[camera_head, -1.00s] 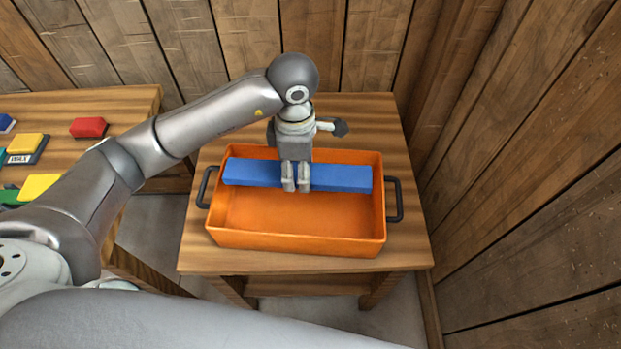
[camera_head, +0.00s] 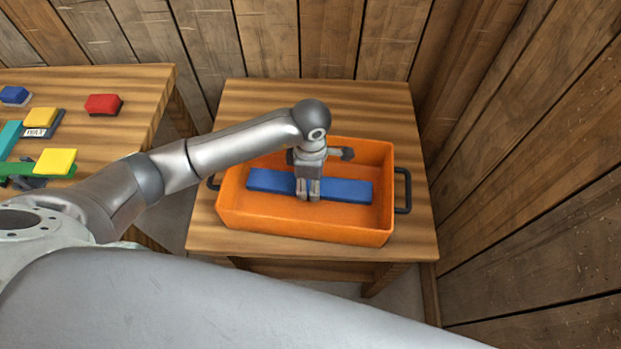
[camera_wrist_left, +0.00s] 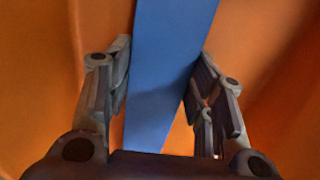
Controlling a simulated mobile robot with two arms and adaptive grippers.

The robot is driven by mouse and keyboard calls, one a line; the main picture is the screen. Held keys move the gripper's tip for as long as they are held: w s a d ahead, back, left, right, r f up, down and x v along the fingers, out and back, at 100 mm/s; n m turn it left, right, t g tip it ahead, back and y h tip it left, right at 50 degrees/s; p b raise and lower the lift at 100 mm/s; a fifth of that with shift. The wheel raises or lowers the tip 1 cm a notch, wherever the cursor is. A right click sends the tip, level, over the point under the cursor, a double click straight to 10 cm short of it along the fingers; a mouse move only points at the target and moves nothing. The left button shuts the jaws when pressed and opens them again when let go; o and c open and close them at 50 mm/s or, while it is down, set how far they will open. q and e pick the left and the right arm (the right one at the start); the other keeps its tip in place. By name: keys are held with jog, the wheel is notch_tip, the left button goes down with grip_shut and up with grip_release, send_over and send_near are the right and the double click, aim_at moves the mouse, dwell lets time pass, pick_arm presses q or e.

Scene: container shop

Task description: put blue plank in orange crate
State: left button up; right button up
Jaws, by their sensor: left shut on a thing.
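The blue plank (camera_head: 345,190) lies lengthwise within the walls of the orange crate (camera_head: 300,228). My left gripper (camera_head: 308,196) reaches down into the crate and is shut on the plank near its middle. In the left wrist view the plank (camera_wrist_left: 168,70) runs between the two fingers of the gripper (camera_wrist_left: 165,95), with the crate's orange inside (camera_wrist_left: 265,60) around it. I cannot tell whether the plank touches the crate floor. My right gripper is not in view.
The crate stands on a small wooden table (camera_head: 250,105) with a black handle (camera_head: 403,190) at its right. A second table at left holds a red block (camera_head: 103,104), a yellow block (camera_head: 55,161) and other coloured pieces. Wooden walls close off the back and right.

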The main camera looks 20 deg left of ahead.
pick_arm(q)
jog(key=o, duration=0.7)
jog(key=shift+f, duration=0.15)
jog(key=o, duration=0.4)
jog(key=shift+o, duration=0.2)
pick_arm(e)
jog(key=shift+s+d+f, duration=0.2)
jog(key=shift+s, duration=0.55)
pick_arm(q)
jog(key=shift+r, duration=0.3)
notch_tip(320, 180, up, 12)
jog(key=b, duration=0.1)
jog(key=shift+b, duration=0.35)
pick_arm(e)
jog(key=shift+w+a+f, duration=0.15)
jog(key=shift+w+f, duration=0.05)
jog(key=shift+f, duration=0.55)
